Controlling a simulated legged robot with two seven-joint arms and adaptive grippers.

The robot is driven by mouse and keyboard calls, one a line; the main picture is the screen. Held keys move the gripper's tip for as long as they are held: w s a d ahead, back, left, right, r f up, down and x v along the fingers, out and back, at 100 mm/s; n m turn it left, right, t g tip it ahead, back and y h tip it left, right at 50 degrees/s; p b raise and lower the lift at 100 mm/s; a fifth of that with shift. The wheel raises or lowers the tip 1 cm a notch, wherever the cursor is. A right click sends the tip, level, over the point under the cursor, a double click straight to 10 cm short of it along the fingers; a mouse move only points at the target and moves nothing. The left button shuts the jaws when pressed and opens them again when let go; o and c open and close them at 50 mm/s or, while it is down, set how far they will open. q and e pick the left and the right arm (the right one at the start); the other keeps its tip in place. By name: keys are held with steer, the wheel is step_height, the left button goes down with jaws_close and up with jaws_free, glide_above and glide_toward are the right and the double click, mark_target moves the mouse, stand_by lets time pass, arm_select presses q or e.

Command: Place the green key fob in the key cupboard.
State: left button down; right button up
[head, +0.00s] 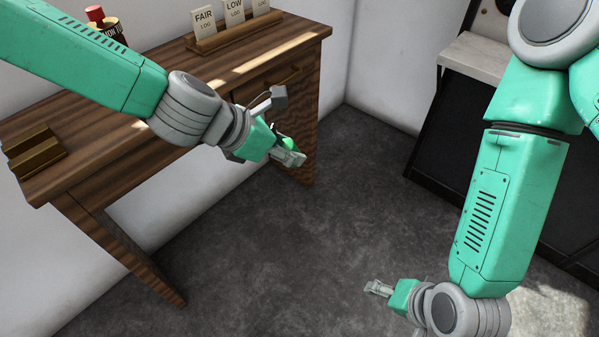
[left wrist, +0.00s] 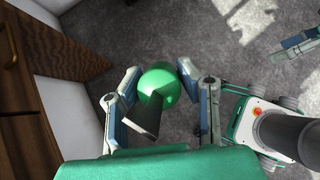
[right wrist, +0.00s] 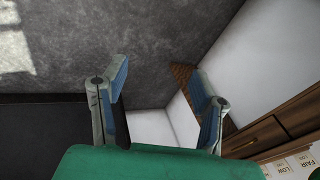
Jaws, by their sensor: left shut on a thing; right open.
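The green key fob, a round green ball with a dark flat part, is held between the fingers of my left gripper (head: 290,155). It shows in the left wrist view (left wrist: 160,80), and a sliver of it shows in the head view (head: 288,142). The left gripper is shut on it, in the air in front of the desk's right end. My right gripper (head: 378,288) is open and empty, low over the floor; its spread fingers show in the right wrist view (right wrist: 160,82). I cannot make out a key cupboard in any view.
A wooden desk (head: 120,150) with a drawer stands at the left. It bears a card rack (head: 235,35), a red-topped container (head: 95,14) and a small brown stand (head: 35,152). A dark unit with a pale top (head: 475,55) stands at the right. The grey floor between is clear.

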arm_select(q)
steer(key=shift+a, duration=0.2)
arm_select(e)
steer(key=w+a+r+m+t+y, duration=0.1)
steer(key=w+a+r+m+t, duration=0.25)
steer(key=a+r+m, duration=0.35)
arm_select(q)
steer(key=shift+a, duration=0.5)
steer(key=shift+d, duration=0.55)
arm_select(e)
steer(key=m+t+y, duration=0.1)
steer(key=m+t, duration=0.5)
steer(key=m, duration=0.7)
glide_toward(284, 146)
arm_select(q)
steer(key=shift+a, duration=0.3)
steer(key=shift+d, duration=0.2)
arm_select(e)
steer(key=shift+g+y, duration=0.25)
steer(key=shift+y, duration=0.05)
steer(key=x, duration=1)
steer(key=shift+w+a+f, duration=0.1)
steer(key=shift+a+f, duration=0.25)
steer(key=shift+a, duration=0.05)
